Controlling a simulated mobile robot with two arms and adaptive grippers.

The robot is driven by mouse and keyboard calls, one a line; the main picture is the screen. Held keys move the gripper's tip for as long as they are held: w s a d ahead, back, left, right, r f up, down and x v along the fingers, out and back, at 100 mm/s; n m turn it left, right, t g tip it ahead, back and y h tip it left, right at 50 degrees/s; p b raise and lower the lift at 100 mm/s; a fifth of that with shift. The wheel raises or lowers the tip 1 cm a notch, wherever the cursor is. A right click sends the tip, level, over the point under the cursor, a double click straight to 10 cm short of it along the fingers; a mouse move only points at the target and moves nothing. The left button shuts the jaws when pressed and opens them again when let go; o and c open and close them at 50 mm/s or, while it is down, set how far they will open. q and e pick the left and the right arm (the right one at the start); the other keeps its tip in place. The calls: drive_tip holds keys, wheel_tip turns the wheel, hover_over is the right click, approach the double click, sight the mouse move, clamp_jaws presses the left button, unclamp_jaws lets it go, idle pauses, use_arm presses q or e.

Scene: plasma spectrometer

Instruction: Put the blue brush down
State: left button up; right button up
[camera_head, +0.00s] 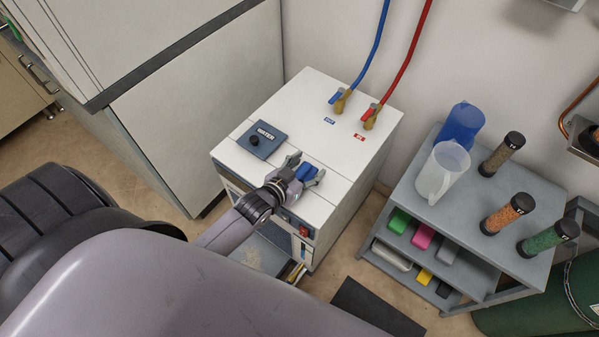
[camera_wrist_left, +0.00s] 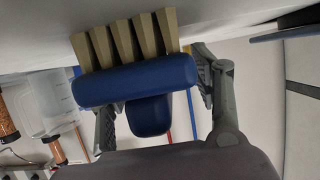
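The blue brush (camera_wrist_left: 135,80) has a blue block, a blue grip and beige bristles. In the left wrist view its bristles meet the white surface, seemingly touching it. In the head view the brush (camera_head: 306,172) is at the front of the white cabinet top (camera_head: 335,150). My left gripper (camera_head: 304,171) is around it. In the left wrist view the fingers of my left gripper (camera_wrist_left: 160,100) stand apart on both sides of the blue grip, with gaps showing. My right gripper is not in view.
A dark WATER panel (camera_head: 262,139) with a black knob is left of the gripper. Blue (camera_head: 373,50) and red (camera_head: 408,55) hoses join the cabinet top at the back. A grey cart (camera_head: 475,205) with jugs and cylinders stands to the right. The cabinet top's middle is clear.

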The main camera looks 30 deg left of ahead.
use_arm(q)
drive_tip(key=c, duration=1.1)
drive_tip(key=shift+r, duration=0.15)
